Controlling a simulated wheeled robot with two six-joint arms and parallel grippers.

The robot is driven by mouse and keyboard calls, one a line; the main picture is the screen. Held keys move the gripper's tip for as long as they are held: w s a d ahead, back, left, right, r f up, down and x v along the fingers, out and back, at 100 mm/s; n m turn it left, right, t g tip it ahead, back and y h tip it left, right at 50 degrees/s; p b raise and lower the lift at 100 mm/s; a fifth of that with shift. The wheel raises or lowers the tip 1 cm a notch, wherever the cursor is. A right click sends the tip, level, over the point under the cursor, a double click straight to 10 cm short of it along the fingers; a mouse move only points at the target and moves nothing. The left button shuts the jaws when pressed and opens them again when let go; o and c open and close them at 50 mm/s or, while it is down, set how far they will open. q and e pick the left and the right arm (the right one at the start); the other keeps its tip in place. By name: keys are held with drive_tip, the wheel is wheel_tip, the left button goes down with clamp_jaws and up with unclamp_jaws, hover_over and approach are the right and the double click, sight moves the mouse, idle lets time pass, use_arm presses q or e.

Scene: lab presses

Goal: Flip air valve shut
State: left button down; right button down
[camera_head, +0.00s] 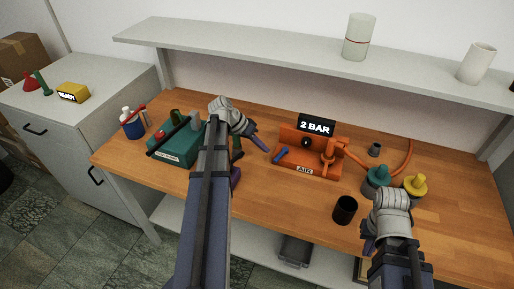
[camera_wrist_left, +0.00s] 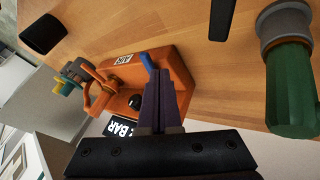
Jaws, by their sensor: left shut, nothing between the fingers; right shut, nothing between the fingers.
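The orange air unit (camera_head: 312,165) stands on the wooden bench, with an "AIR" label on its front and a black "2 BAR" display (camera_head: 317,125) at its back. Its blue lever (camera_head: 281,154) sits at the left end, lying at a slant. In the left wrist view the lever (camera_wrist_left: 147,61) shows beside my left fingertips, in front of the orange body (camera_wrist_left: 120,99). My left gripper (camera_head: 264,147) is shut and empty, just left of the lever; I cannot tell whether they touch. My right gripper (camera_head: 368,246) is shut, near the bench's front edge, away from the unit.
A teal press (camera_head: 172,146) stands left of my left arm. A black cup (camera_head: 345,210), a teal knob piece (camera_head: 377,178) and a yellow one (camera_head: 414,186) stand to the right. An orange hose (camera_head: 408,155) runs behind. A shelf (camera_head: 290,52) overhangs the back.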

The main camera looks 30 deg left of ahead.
sight(275, 158)
use_arm(q)
drive_tip(key=shift+b+x, duration=1.05)
drive_tip(key=shift+x, duration=0.85)
drive_tip(key=shift+s+d+n+t+y, duration=0.45)
drive_tip(key=shift+d+n, duration=0.2)
drive_tip(key=shift+n, duration=0.15)
drive_tip(key=shift+d+n, duration=0.3)
drive_tip(key=shift+d, duration=0.1)
drive_tip(key=shift+w+a, duration=0.15)
drive_tip(key=shift+a, duration=0.05)
drive_tip(key=shift+w+a, duration=0.3)
drive_tip(key=shift+a, duration=0.25)
drive_tip(key=shift+r, duration=0.15)
